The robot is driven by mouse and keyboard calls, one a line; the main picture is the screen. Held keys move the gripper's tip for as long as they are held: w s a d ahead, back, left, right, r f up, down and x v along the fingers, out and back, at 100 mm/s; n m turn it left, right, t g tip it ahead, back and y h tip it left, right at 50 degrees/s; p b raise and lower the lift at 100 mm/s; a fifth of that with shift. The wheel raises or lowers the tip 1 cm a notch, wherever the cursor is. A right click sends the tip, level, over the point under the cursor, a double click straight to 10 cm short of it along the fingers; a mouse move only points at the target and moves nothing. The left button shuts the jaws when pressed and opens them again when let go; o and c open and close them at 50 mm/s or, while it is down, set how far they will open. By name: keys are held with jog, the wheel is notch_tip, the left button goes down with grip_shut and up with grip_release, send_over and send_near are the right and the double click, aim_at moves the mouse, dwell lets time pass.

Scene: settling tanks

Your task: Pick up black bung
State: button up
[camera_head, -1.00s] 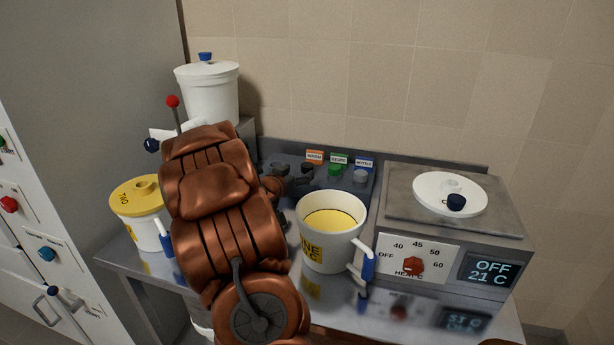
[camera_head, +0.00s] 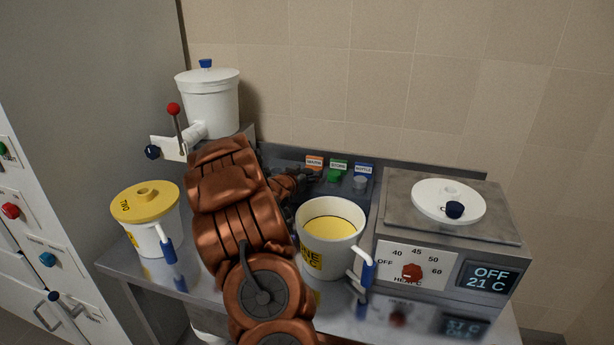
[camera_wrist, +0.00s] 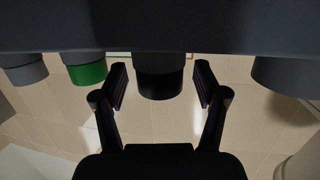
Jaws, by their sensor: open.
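The black bung (camera_wrist: 160,82) is a short dark cylinder on a dark surface in the wrist view. It stands between the two fingers of my gripper (camera_wrist: 161,86), which is open, with a gap on each side of the bung. In the head view my gripper (camera_head: 308,175) is at the dark panel below the orange label. It covers most of the black bung there, and its fingertips are hard to make out.
A green bung (camera_wrist: 86,69) and a grey one (camera_wrist: 25,70) stand to one side, and a dark grey piece (camera_wrist: 287,76) to the other. A white mug of yellow liquid (camera_head: 329,232) is close to my arm. A yellow-lidded pot (camera_head: 147,203) and a heater (camera_head: 450,245) flank it.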

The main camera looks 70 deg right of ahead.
jog(key=c, duration=1.1)
jog(key=shift+o, duration=0.2)
jog(key=shift+r, duration=0.1)
